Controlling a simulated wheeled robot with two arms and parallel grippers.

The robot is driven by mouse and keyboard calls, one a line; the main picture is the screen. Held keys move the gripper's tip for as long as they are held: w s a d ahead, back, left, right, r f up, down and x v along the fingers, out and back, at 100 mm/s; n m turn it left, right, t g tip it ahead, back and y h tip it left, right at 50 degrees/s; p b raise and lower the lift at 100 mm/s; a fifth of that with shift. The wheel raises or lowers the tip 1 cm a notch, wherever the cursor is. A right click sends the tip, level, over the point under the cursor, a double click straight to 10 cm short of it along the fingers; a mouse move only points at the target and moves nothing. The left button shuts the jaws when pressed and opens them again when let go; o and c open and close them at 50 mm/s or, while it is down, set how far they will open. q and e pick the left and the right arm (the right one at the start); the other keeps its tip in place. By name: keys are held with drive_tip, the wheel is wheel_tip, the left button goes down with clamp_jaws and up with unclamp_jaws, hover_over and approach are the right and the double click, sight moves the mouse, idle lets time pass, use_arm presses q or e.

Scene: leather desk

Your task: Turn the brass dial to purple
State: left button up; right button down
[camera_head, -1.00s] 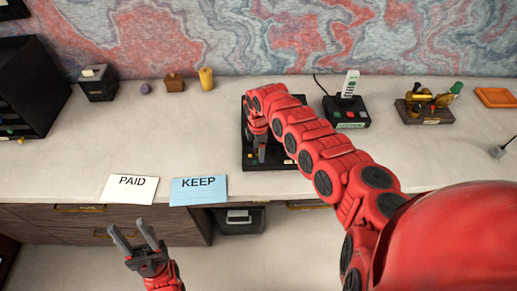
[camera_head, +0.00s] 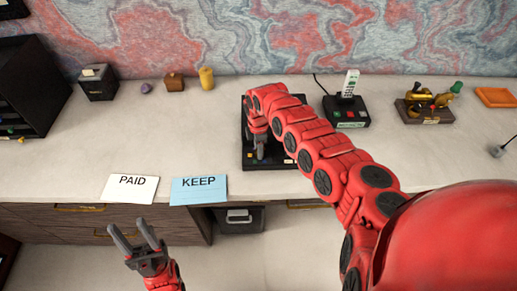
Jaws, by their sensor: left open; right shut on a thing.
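A black panel (camera_head: 287,166) with small coloured marks lies on the desk under my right arm. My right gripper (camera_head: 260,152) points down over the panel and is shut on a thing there. The arm and fingers hide what it grips, so the brass dial itself cannot be made out. A yellow mark shows just left of the fingers, and other marks show to the right. My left gripper (camera_head: 140,236) is open and empty in front of the desk, below the PAID card.
The PAID card (camera_head: 130,189) and blue KEEP card (camera_head: 198,190) lie at the desk's front edge. A black device with a white handset (camera_head: 346,112) stands right of my arm. The desk's left middle is clear.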

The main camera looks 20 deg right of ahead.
drive_tip(key=m+p, duration=0.1)
drive_tip(key=m, duration=0.3)
drive_tip(key=shift+w+r+m, duration=0.1)
drive_tip(key=shift+m, duration=0.2)
drive_tip(key=m+p, duration=0.1)
drive_tip(key=m, duration=0.3)
drive_tip(key=m+p, duration=0.1)
drive_tip(key=m, duration=0.2)
drive_tip(key=shift+m, duration=1)
drive_tip(key=shift+w+f+m+b, duration=0.1)
drive_tip(key=shift+f+m+b, duration=0.1)
drive_tip(key=shift+m+b, duration=0.55)
drive_tip(key=shift+f+m+b, duration=0.1)
drive_tip(key=shift+m+b, duration=0.45)
drive_tip(key=shift+m, duration=0.5)
drive_tip(key=m+b, duration=0.5)
drive_tip(key=shift+d, duration=0.2)
drive_tip(key=m+b, duration=0.2)
drive_tip(key=m, duration=0.1)
drive_tip(key=shift+m+b, duration=0.35)
drive_tip(key=shift+m, duration=0.65)
drive_tip(key=shift+r+m, duration=0.25)
drive_tip(key=shift+m, duration=0.65)
drive_tip(key=m, duration=0.6)
drive_tip(key=shift+s+d, duration=0.1)
drive_tip(key=shift+s, duration=0.1)
